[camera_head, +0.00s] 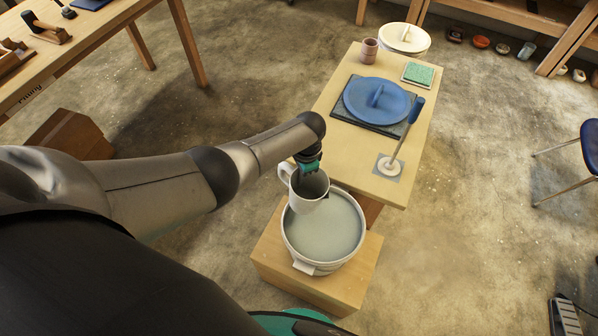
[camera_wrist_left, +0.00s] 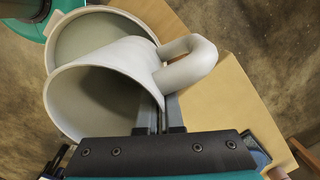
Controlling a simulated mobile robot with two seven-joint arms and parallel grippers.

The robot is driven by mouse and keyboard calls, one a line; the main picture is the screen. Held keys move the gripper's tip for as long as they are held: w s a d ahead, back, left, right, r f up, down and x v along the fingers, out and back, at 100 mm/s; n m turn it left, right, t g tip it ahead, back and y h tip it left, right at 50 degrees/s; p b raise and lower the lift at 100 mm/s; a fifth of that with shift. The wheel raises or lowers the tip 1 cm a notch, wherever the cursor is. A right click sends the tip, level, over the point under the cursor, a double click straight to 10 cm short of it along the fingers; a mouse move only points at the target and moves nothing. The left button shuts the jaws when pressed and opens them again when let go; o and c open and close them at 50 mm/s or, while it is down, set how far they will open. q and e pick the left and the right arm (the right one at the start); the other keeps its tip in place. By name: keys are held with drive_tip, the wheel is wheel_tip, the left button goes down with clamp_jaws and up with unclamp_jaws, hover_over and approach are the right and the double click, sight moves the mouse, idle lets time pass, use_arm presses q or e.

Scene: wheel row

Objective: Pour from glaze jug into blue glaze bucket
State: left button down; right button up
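The glaze jug (camera_head: 304,206) is a white-grey mug-like vessel with a loop handle. It is held over the upper left part of an open pale bucket (camera_head: 289,246) of grey-green liquid, with its mouth facing up toward the head camera. My left gripper (camera_head: 308,168) is shut on the jug at its rim, beside the handle. In the left wrist view the jug (camera_wrist_left: 120,62) fills the middle, its inside grey with no stream seen; the bucket (camera_wrist_left: 52,62) shows behind it. Any glaze in the jug cannot be made out. My right gripper is out of view.
The bucket stands on a wooden box (camera_head: 275,262). A white-lidded bucket (camera_head: 404,40) stands behind.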

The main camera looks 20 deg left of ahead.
use_arm(q)
drive_tip(key=shift+d+f+h+b, duration=0.2)
drive_tip(key=shift+f+h+b, duration=0.3)
drive_tip(key=shift+f+h, duration=0.15)
drive_tip(key=shift+r, duration=0.15)
wheel_tip(320, 180, up, 3)
drive_tip(key=p, duration=0.3)
drive_tip(key=shift+s, duration=0.1)
